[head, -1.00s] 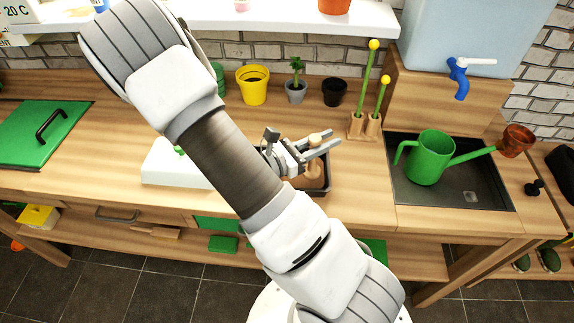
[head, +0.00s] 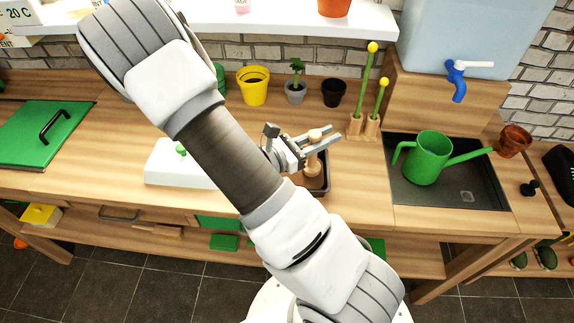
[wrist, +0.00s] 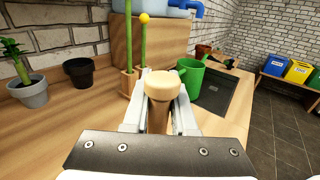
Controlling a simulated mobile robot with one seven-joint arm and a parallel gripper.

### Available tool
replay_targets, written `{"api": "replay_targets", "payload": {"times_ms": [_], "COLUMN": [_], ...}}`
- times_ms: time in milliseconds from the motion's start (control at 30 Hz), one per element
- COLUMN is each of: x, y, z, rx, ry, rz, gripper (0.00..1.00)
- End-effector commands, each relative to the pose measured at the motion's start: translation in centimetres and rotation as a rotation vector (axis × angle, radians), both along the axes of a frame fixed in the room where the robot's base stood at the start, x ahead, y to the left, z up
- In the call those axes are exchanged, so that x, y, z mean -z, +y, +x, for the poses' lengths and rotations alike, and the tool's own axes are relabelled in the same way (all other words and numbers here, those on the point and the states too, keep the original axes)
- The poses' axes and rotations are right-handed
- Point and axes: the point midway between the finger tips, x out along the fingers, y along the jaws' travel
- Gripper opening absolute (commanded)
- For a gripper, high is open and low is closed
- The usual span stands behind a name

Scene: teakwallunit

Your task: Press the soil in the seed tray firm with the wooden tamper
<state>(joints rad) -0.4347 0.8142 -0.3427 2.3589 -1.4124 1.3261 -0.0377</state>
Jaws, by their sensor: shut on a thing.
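My gripper (head: 318,142) is shut on the wooden tamper (head: 314,160), a pale turned handle with a round knob on top. The tamper stands about upright over the dark seed tray (head: 325,186). In the wrist view the tamper's knob (wrist: 161,85) sits between the two fingers. The tray is partly hidden behind my arm, and the soil shows only as a small brown patch. I cannot tell whether the tamper's foot touches the soil.
A white tray-like box (head: 172,165) lies left of my arm. Behind are a yellow pot (head: 254,90), a grey potted plant (head: 296,92), a black pot (head: 333,93) and a wooden stand (head: 364,126) with yellow-tipped sticks. A green watering can (head: 427,158) stands in the sink at right.

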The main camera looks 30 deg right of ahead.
Motion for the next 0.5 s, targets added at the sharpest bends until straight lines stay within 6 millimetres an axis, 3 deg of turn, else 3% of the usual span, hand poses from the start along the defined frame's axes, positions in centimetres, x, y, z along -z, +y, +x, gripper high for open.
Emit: {"api": "replay_targets", "payload": {"times_ms": [500], "x": [-5.3], "y": [0.0], "z": [0.0], "rx": [0.0], "ry": [-0.001], "rz": [0.0], "gripper": [0.0]}}
